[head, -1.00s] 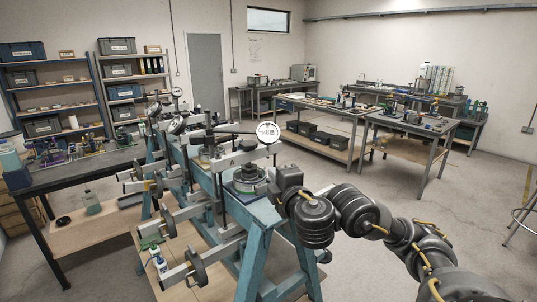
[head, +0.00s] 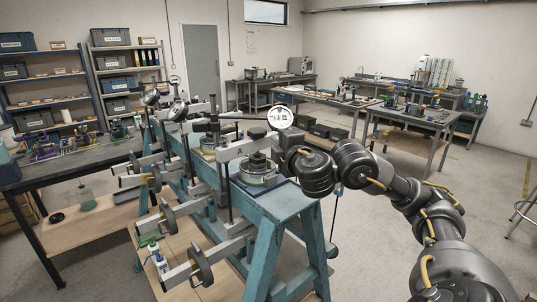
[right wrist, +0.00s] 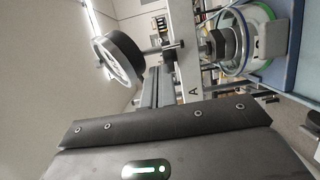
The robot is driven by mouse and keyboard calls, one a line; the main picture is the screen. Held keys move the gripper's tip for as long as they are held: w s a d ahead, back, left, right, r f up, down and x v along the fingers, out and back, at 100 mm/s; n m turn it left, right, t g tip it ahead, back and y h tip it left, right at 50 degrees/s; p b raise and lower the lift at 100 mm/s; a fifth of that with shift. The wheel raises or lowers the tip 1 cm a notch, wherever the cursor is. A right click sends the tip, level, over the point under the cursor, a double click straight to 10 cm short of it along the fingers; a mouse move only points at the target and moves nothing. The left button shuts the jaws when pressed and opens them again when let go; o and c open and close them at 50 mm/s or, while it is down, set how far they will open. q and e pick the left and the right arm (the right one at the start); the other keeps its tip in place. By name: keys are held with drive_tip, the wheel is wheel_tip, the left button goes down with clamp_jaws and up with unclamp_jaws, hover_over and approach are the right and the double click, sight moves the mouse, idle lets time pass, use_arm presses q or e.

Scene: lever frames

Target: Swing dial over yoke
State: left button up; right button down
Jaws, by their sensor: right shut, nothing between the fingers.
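The dial (head: 280,117), a round white-faced gauge, stands at the top of the nearest lever frame. In the right wrist view the dial (right wrist: 119,60) is tilted at upper left, its dark rim seen from the side. The pale yoke bar (head: 237,151) crosses above the round cell (head: 258,166). In the right wrist view the yoke, marked A (right wrist: 193,76), is right of the dial. My right gripper (head: 281,155) is just right of the cell, below the dial. Its fingers (right wrist: 157,74) are shut and empty. Whether they touch anything is unclear. My left gripper is not in view.
More lever frames with dials (head: 178,109) stand in a row behind, on the blue stand (head: 273,215). Weight arms and wheels (head: 201,266) stick out at the front left. A dark bench (head: 60,172) is at left. Open floor lies to the right.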

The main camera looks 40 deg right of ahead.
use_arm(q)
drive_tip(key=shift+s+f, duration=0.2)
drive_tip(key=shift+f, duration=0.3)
use_arm(e)
drive_tip(key=shift+w+d, duration=0.15)
drive_tip(key=shift+d, duration=0.45)
